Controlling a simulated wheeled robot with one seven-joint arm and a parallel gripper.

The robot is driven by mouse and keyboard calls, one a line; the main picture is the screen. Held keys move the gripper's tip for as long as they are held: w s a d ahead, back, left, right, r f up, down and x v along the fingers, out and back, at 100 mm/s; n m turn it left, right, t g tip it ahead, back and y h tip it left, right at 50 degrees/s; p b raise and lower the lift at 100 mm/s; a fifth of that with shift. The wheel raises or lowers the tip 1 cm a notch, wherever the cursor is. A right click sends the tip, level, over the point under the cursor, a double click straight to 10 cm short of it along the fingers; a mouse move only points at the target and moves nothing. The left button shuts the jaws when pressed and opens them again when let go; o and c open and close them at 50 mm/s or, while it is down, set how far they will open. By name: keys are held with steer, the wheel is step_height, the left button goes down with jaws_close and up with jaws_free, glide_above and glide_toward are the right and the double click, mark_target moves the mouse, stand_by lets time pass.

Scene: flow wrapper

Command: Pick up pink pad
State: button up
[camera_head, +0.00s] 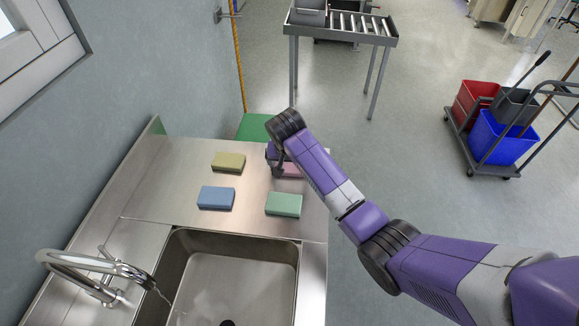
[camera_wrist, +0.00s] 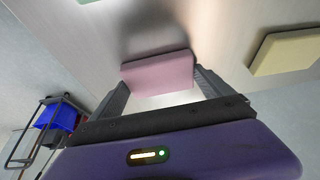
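The pink pad (camera_wrist: 158,75) lies on the metal counter in the wrist view, between the two fingers of my gripper (camera_wrist: 160,82). One finger is beside each short end, spread wide and very close to the pad. I cannot see clear contact. In the head view the pink pad (camera_head: 291,170) shows only in part, behind my gripper (camera_head: 277,168), which is low over the counter's right side. My wrist hides the pad's left part there.
A yellow pad (camera_head: 228,162), a blue pad (camera_head: 216,198) and a green pad (camera_head: 284,204) lie apart on the counter (camera_head: 165,180). A sink (camera_head: 235,275) with a faucet (camera_head: 85,265) is in front. A wall (camera_head: 105,80) stands at left.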

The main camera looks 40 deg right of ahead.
mark_target(289, 166)
steer(key=c, duration=0.7)
step_height(289, 166, up, 20)
stand_by(0.4)
